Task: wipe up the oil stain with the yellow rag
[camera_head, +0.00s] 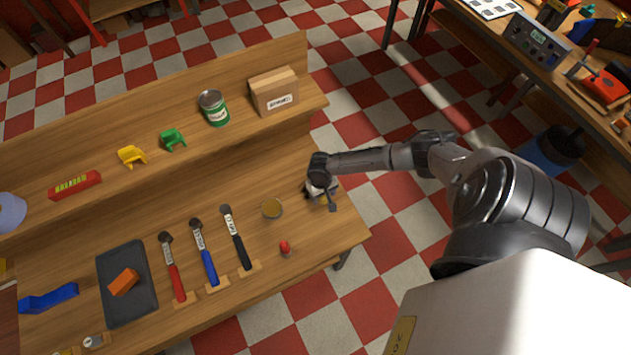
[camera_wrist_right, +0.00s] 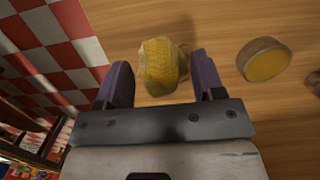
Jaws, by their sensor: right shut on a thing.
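The yellow rag (camera_wrist_right: 160,62) is a crumpled, knitted-looking bundle between the two fingers of my right gripper (camera_wrist_right: 160,80) in the right wrist view. My right gripper is shut on it, low over the right end of the wooden bench. In the head view my right gripper (camera_head: 320,192) hides most or all of the rag. I cannot make out the oil stain on the bench; it may be under the rag or gripper. My left gripper is not in view.
A round tin with yellow contents (camera_head: 272,208) stands just left of the gripper, also in the wrist view (camera_wrist_right: 264,62). A red-topped item (camera_head: 285,248) and a black-handled tool (camera_head: 236,238) are nearer the front. A cardboard box (camera_head: 273,92) sits on the raised shelf.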

